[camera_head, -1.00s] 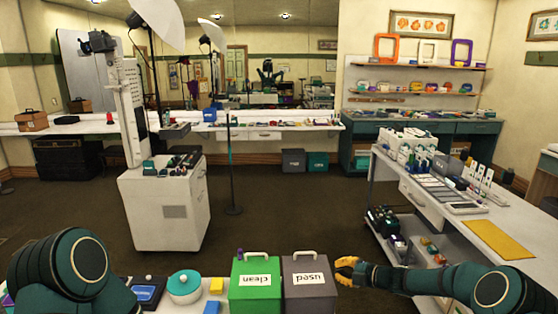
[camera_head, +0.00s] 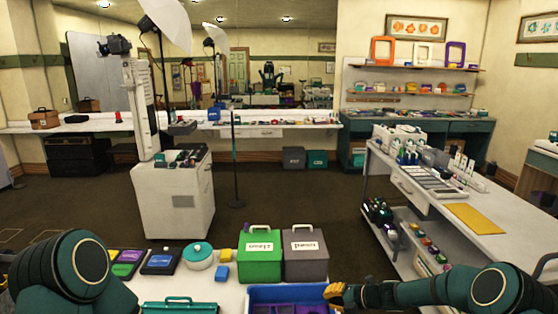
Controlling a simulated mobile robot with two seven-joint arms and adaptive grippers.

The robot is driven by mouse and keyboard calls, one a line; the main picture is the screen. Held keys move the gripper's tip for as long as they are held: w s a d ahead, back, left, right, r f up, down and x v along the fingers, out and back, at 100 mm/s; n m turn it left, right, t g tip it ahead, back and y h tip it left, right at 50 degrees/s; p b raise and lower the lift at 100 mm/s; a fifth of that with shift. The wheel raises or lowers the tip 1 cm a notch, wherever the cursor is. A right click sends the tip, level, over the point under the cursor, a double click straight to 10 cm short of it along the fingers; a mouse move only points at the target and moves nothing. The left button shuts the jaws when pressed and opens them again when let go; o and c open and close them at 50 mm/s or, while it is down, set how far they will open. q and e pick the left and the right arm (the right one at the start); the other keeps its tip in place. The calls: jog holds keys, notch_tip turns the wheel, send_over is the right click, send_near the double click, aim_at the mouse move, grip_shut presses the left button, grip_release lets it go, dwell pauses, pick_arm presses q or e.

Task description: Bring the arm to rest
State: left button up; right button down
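My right arm comes in from the lower right. Its gripper (camera_head: 339,295), with yellow fingertips, is at the right edge of a blue tray (camera_head: 290,292) at the bottom of the picture. The fingers are small and partly turned away, so I cannot tell whether they are open or shut. I see nothing clearly held in them. My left arm shows only as a rounded dark green link at the lower left; its gripper is out of view.
A teal case (camera_head: 180,306) lies nearer.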

jog(key=s+a+f+n+g+h+b, duration=0.1)
jog(key=s+a+f+n+g+h, duration=0.1)
jog(key=s+f+n, duration=0.6)
jog(key=s+a+f+n+g+h+b, duration=0.1)
jog(key=s+a+f+n+g+h, duration=0.2)
jog(key=s+n, duration=0.8)
pick_arm(q)
jog(key=shift+s+d+f+b, duration=0.1)
jog(key=shift+f+b, duration=0.4)
jog(key=shift+f, duration=1.25)
pick_arm(e)
jog(key=s+n+h, duration=0.1)
jog(key=s+n, duration=1.2)
jog(key=n, duration=0.7)
jog(key=shift+a+f+n+t, duration=0.3)
jog(key=shift+a+f, duration=0.05)
jog(key=shift+f, duration=0.05)
jog(key=shift+s, duration=0.1)
